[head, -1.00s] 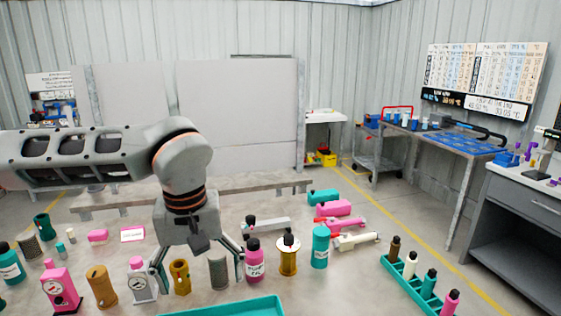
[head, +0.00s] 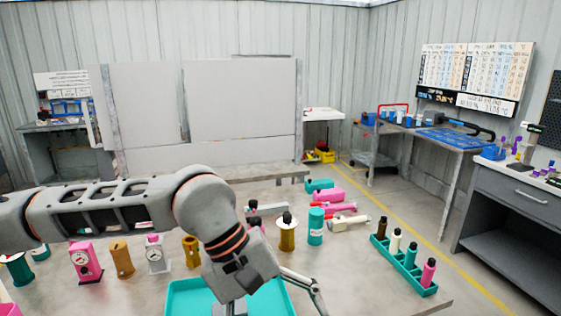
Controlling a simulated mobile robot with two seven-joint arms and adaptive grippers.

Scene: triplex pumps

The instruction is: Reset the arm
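My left arm reaches in from the left and bends down over the teal tray (head: 186,298) at the front of the table. My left gripper (head: 275,306) points down at the tray's right part. One finger spreads out to the right and a dark part shows on the left, so it looks open. Its fingertips run to the bottom edge, and I see nothing held. My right gripper is not in view.
A gold spool (head: 287,232), a teal bottle (head: 315,226) and a teal rack of bottles (head: 405,268) stand to the right. The arm hides part of the table.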

